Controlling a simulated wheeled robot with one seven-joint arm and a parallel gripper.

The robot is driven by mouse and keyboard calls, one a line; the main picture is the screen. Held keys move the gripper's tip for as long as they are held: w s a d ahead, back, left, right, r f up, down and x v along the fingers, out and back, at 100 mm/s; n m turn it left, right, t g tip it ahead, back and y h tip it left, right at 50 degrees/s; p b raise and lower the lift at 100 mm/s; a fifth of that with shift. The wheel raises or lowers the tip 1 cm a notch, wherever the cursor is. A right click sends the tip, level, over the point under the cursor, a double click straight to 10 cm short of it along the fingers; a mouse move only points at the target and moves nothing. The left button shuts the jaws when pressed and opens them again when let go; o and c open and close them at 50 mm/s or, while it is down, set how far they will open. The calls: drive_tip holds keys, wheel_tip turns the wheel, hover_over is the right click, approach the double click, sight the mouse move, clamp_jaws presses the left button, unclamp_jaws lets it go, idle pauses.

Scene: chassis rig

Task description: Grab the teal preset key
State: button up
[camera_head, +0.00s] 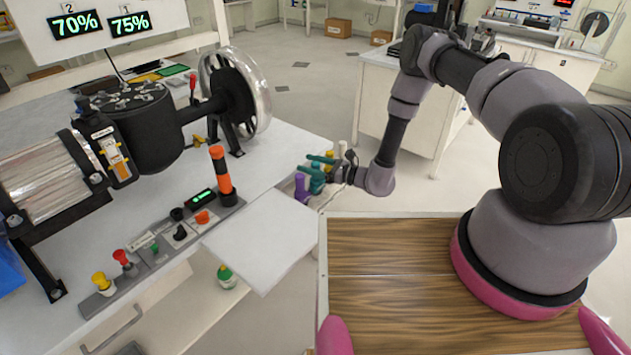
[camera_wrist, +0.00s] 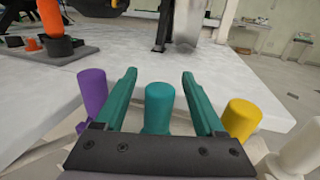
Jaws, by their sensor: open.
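The teal preset key (camera_wrist: 159,107) is a short upright cylinder in the middle of the wrist view. My gripper (camera_wrist: 158,76) has its two teal fingers open, one on each side of the key, with gaps visible at both sides. The key's lower part is hidden behind my gripper's dark palm bar.
A purple key (camera_wrist: 92,92) stands close outside the left finger, a yellow key (camera_wrist: 241,119) outside the right one. A white key (camera_wrist: 301,150) is farther right. The white bench (camera_head: 285,160) carries a motor rig with a flywheel (camera_head: 262,90) and a control strip with an orange-black post (camera_head: 221,172).

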drive_tip(key=shift+w+a, duration=0.25)
drive_tip(key=shift+a, duration=0.2)
clamp_jaws()
idle(1.1)
